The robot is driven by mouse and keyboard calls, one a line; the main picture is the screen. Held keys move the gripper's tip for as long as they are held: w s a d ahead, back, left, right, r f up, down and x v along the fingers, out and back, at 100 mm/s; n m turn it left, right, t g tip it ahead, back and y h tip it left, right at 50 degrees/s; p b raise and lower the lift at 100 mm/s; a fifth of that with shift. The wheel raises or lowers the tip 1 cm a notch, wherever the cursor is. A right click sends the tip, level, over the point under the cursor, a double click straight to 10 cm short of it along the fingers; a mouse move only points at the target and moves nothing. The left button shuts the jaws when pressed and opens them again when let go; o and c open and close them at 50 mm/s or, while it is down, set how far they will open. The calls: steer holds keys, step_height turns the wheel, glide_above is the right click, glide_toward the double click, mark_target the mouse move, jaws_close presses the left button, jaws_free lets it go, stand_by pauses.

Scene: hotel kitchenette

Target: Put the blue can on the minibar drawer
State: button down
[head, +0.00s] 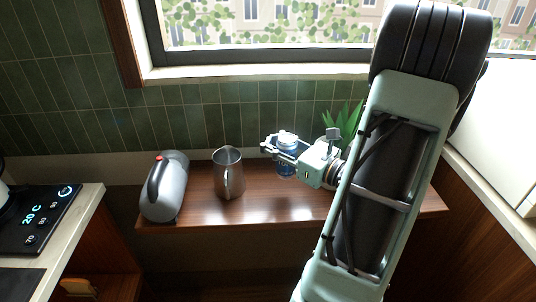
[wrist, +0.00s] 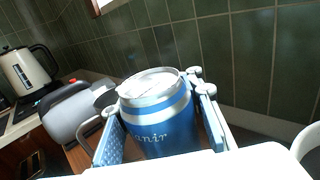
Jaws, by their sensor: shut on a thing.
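The blue can (head: 286,168) has a silver top and stands upright between the fingers of my gripper (head: 282,147), over the back of the brown wooden ledge. In the wrist view the blue can (wrist: 160,125) fills the middle, with light lettering on its side. My gripper (wrist: 160,120) is shut on it, one finger on each side. The can's base is partly hidden, so I cannot tell whether it touches the wood. I cannot pick out the minibar drawer for certain.
A steel pitcher (head: 229,178) stands left of the can. A green plant (head: 348,122) is behind my arm. A counter with a control panel (head: 38,215) is at left.

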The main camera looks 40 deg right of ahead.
steer(key=shift+w+d+f+b, duration=0.2)
steer(key=shift+w+f, duration=0.2)
steer(key=shift+f, duration=0.6)
steer(key=shift+w+d+f+b, duration=0.1)
steer(key=shift+w+d+f, duration=0.25)
steer(key=shift+f, duration=0.7)
steer(key=shift+w+d+f+b, duration=0.15)
steer(key=shift+w+f, duration=0.3)
steer(key=shift+f, duration=0.55)
steer(key=shift+f, duration=0.2)
steer(key=c, duration=1.6)
jaws_free()
steer(key=shift+r, duration=0.1)
